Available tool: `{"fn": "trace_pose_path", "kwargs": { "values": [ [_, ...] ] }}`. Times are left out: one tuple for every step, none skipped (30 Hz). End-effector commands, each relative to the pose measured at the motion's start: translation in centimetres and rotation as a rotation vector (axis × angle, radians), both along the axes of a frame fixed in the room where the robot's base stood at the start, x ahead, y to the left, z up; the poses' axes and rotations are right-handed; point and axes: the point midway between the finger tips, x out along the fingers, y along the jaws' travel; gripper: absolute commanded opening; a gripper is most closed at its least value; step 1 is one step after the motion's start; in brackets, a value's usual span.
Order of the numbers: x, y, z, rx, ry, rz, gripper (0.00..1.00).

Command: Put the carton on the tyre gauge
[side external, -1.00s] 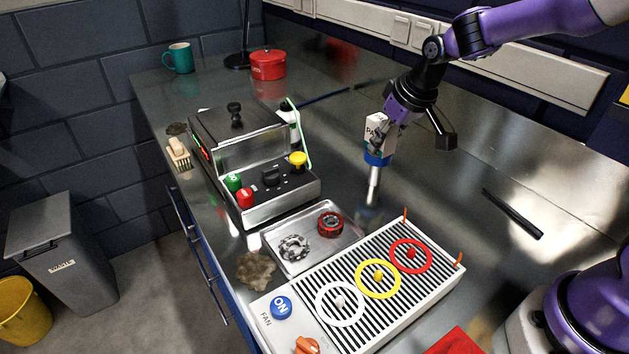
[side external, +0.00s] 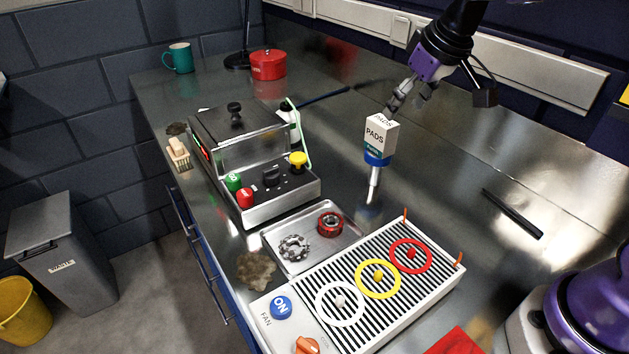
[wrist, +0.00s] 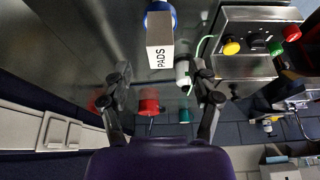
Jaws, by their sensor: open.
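The carton (side external: 382,134) is a white box marked PADS.
A machine with coloured buttons (side external: 262,180) stands left of the gauge. In front are a metal tray (side external: 290,258) with two ring-shaped parts and a slatted fan panel (side external: 395,300) with coloured rings. A red pot (side external: 268,66) and teal mug (side external: 179,58) stand at the back.

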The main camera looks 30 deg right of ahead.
Motion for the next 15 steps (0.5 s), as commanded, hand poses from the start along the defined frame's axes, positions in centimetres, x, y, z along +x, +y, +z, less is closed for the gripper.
{"fn": "trace_pose_path", "kwargs": {
  "values": [
    [-0.3, 0.0, 0.9, 0.000, -0.005, 0.000, 0.70],
    [-0.5, 0.0, 1.3, 0.000, -0.003, 0.000, 0.70],
    [-0.7, 0.0, 1.8, 0.000, -0.002, 0.000, 0.70],
    [-0.8, 0.0, 2.1, 0.000, -0.002, 0.000, 0.70],
    [-0.9, 0.0, 2.3, 0.000, -0.002, 0.000, 0.70],
    [-1.2, 0.0, 2.6, 0.000, -0.002, 0.000, 0.70],
    [-1.5, 0.1, 2.8, 0.000, -0.003, 0.001, 0.70],
    [-1.9, 0.2, 3.0, 0.000, -0.005, 0.001, 0.70],
    [-2.8, 0.4, 3.2, -0.001, -0.010, 0.002, 0.70],
    [-3.6, 0.6, 3.3, -0.001, -0.016, 0.002, 0.70],
    [-4.5, 0.8, 3.4, -0.001, -0.022, 0.002, 0.70],
    [-5.9, 1.1, 3.4, 0.000, -0.032, 0.001, 0.70],
    [-7.0, 1.3, 3.3, 0.000, -0.040, 0.001, 0.70],
    [-8.1, 1.5, 3.2, 0.000, -0.047, 0.002, 0.70],
    [-9.5, 1.8, 2.9, 0.000, -0.056, 0.003, 0.70]
  ]
}}
